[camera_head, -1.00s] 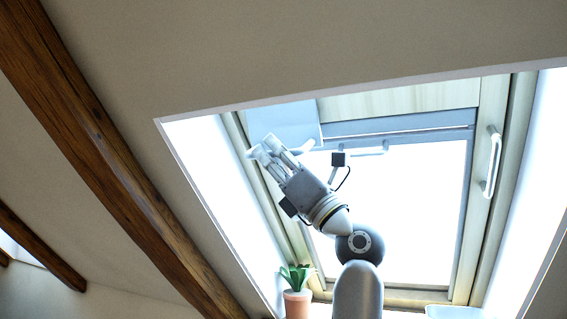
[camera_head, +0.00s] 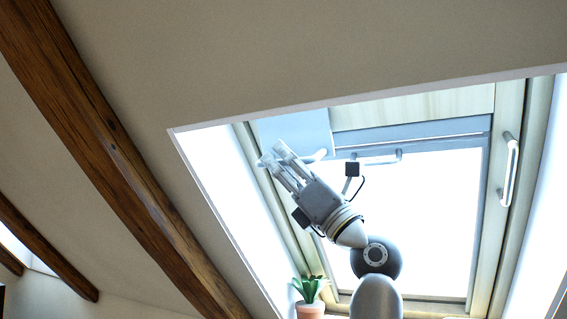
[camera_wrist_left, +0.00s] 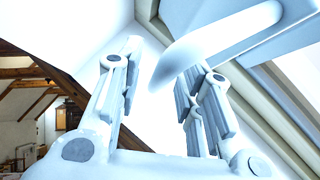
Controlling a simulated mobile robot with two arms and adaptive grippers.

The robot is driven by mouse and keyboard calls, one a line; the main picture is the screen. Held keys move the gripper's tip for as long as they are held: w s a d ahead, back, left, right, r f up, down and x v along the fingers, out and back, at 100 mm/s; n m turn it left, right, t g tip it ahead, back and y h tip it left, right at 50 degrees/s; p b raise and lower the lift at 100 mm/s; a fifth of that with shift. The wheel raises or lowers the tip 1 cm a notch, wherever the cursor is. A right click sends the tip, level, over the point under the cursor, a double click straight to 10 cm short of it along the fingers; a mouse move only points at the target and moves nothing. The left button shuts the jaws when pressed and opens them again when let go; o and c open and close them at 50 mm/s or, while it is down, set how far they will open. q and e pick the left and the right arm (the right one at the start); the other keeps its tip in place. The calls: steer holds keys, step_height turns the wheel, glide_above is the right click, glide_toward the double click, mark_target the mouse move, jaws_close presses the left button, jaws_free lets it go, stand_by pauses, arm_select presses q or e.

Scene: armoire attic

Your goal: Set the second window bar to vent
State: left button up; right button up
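The roof window (camera_head: 478,215) fills the right half of the head view. A pale horizontal bar (camera_head: 384,158) runs along the top of its sash, partly hidden behind my left gripper. A second, upright bar (camera_head: 510,170) is on the right side of the frame. My left gripper (camera_head: 271,153) is by the left end of the top bar, its fingers spread. In the left wrist view, the rounded end of a white bar (camera_wrist_left: 215,45) lies in front of and between the open fingers (camera_wrist_left: 158,70). I cannot tell whether they touch it. My right gripper is not in view.
A potted plant (camera_head: 310,293) stands at the lower left of the window recess. A grey-blue panel (camera_head: 290,130) is at the window's upper left. A dark wooden beam (camera_head: 110,150) slants down the left side.

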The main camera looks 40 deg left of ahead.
arm_select(q)
steer(key=v, duration=1.1)
steer(key=shift+d+f, duration=0.15)
steer(key=shift+d, duration=0.15)
